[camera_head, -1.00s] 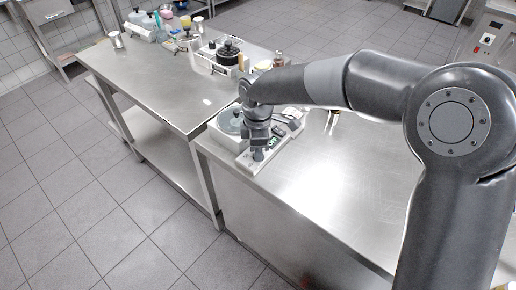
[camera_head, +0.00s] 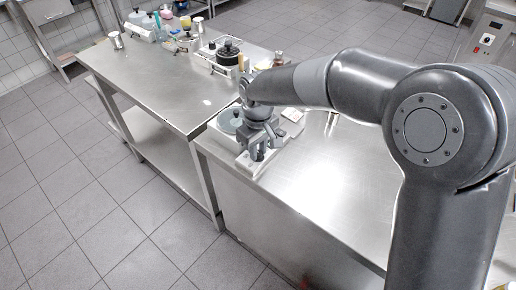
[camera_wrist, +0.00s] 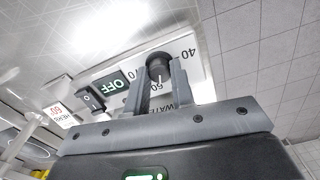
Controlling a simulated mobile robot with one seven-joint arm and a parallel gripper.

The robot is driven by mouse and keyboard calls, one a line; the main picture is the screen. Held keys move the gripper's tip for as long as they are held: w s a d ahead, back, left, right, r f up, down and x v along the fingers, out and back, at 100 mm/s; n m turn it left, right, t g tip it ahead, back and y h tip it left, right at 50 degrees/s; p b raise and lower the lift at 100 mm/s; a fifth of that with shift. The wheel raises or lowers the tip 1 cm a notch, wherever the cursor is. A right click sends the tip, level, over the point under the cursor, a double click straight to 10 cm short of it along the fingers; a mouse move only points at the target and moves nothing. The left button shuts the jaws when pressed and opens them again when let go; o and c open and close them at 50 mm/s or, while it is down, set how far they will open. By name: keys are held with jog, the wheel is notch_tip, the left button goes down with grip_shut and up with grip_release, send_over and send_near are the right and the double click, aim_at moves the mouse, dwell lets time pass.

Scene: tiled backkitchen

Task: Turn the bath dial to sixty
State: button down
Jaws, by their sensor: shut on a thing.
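The bath (camera_head: 229,121) sits at the left end of the near steel counter, its control strip at the front. In the wrist view the dial (camera_wrist: 158,64) is a black round knob on a white panel (camera_wrist: 195,70), which bears a 40 to the right and other numbers partly covered. My gripper (camera_wrist: 158,92) has one finger on each side of the knob and is shut on it. A white pointer mark shows on the knob, toward a number between the fingers that I cannot read surely. In the head view my gripper (camera_head: 258,157) covers the dial.
A display (camera_wrist: 118,86) reads OFF, with a black switch (camera_wrist: 91,100) beside it. A small card (camera_wrist: 60,115) reads HERBS and 60. A black-lidded pot (camera_head: 228,50) and bottles stand farther back. The near counter (camera_head: 315,190) is clear to the right.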

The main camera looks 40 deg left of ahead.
jog(key=shift+m, duration=0.9)
jog(key=c, duration=1.2)
grip_release()
jog(key=shift+c, duration=0.2)
notch_tip(320, 180, up, 11)
jog(key=shift+f, duration=0.1)
